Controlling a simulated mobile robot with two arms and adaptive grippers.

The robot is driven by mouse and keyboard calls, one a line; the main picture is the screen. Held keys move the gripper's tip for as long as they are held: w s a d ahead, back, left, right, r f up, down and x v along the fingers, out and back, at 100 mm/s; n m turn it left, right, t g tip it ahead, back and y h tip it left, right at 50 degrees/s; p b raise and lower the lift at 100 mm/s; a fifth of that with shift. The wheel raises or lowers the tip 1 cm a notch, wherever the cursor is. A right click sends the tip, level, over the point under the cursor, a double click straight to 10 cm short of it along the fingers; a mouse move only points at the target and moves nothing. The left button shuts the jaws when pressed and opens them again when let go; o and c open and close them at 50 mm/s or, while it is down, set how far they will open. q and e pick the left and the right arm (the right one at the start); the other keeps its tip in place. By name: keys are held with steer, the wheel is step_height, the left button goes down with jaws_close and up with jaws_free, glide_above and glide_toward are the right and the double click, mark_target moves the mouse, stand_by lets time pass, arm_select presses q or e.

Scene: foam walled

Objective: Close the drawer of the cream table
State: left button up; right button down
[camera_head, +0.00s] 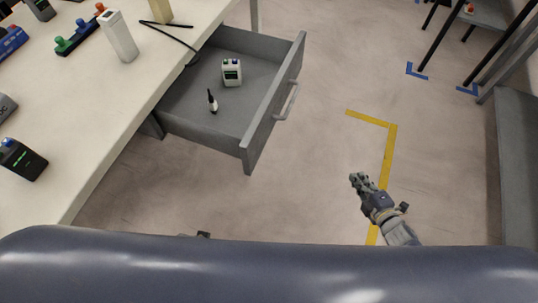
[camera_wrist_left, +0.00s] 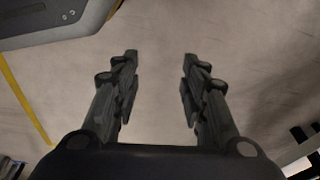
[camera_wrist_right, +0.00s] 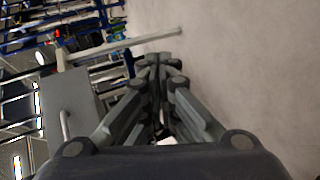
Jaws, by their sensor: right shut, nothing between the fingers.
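The cream table (camera_head: 95,110) fills the left of the head view. Its grey drawer (camera_head: 265,125) stands pulled out to the right, with a bar handle (camera_head: 286,101) on its front. My left gripper (camera_wrist_left: 160,58) is open and empty above bare floor in the left wrist view.
Devices stand on the tabletop, among them a white one (camera_head: 118,36) and a black one (camera_head: 22,159). Yellow tape (camera_head: 389,150) marks the floor. A grey structure (camera_head: 515,150) stands at the far right.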

steer(key=w+a+r+n+y+b, duration=0.3)
steer(key=a+r+n+y+b, duration=0.4)
steer(key=r+n, duration=0.65)
arm_select(q)
step_height(320, 180, up, 16)
steer(key=w+f+t+b, duration=0.1)
steer(key=w+b, duration=0.1)
steer(key=b, duration=0.1)
arm_select(e)
steer(key=n+g+y, duration=0.6)
steer(key=n+g, duration=0.1)
steer(key=n, duration=0.9)
glide_toward(258, 144)
steer(key=x, duration=0.5)
steer(key=shift+a+p, duration=0.2)
steer(key=shift+p, duration=0.2)
arm_select(q)
steer(key=shift+x, duration=1.95)
arm_select(e)
steer(key=shift+x, duration=0.8)
arm_select(q)
steer(key=shift+w+d, duration=0.1)
arm_select(e)
steer(key=shift+f, duration=0.15)
steer(key=shift+w, duration=0.1)
